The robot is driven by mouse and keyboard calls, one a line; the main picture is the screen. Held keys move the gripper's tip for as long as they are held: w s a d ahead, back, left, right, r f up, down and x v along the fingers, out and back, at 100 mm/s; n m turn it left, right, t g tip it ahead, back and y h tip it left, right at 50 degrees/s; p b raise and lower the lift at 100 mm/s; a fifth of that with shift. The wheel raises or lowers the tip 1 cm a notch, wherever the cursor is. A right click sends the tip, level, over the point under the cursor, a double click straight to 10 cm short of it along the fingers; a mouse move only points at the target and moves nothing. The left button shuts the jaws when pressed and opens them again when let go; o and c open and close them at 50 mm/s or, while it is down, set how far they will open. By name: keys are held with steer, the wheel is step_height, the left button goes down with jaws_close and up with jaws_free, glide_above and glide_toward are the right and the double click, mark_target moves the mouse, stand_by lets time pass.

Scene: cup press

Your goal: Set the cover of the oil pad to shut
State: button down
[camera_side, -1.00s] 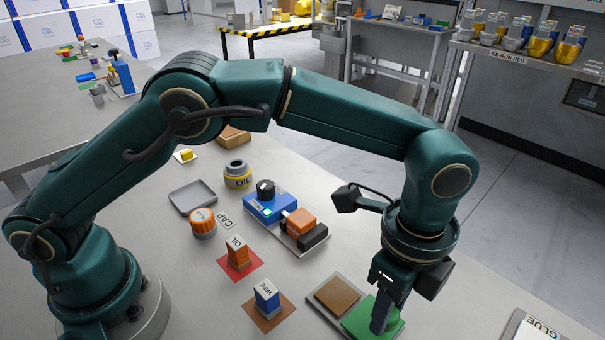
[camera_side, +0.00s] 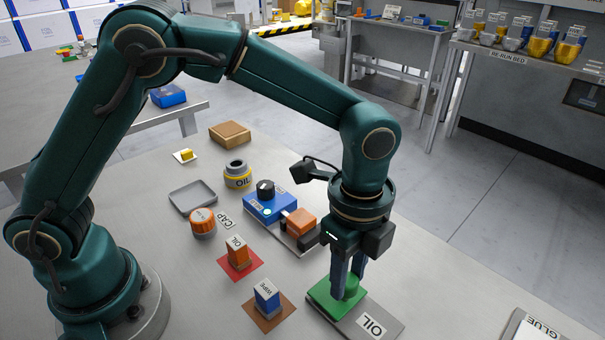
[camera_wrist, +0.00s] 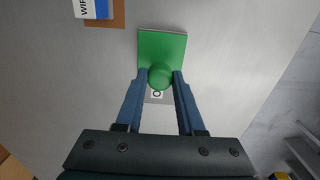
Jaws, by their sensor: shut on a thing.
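The oil pad is a grey tray (camera_side: 382,318) with an OIL label on its right part. Its green cover (camera_side: 325,297) now lies over the left part of the tray, hiding the brown pad. My gripper (camera_side: 348,285) points straight down with its blue fingers around the round green knob of the cover. In the wrist view the fingertips (camera_wrist: 160,77) close on both sides of the knob (camera_wrist: 160,76), and the cover plate (camera_wrist: 163,48) extends beyond it. Part of the OIL label is hidden there by the knob.
The WIPE block (camera_side: 267,296) on its brown square stands left of the tray. The OIL block (camera_side: 238,252) is on a red square. A blue device (camera_side: 268,205) with an orange block (camera_side: 299,222) lies behind. A GLUE tray (camera_side: 525,328) is at the right front.

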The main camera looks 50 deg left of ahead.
steer(key=shift+a, duration=0.2)
steer(key=c, duration=0.5)
jaws_free()
steer(key=shift+d+r, duration=0.1)
steer(key=shift+r, duration=2.5)
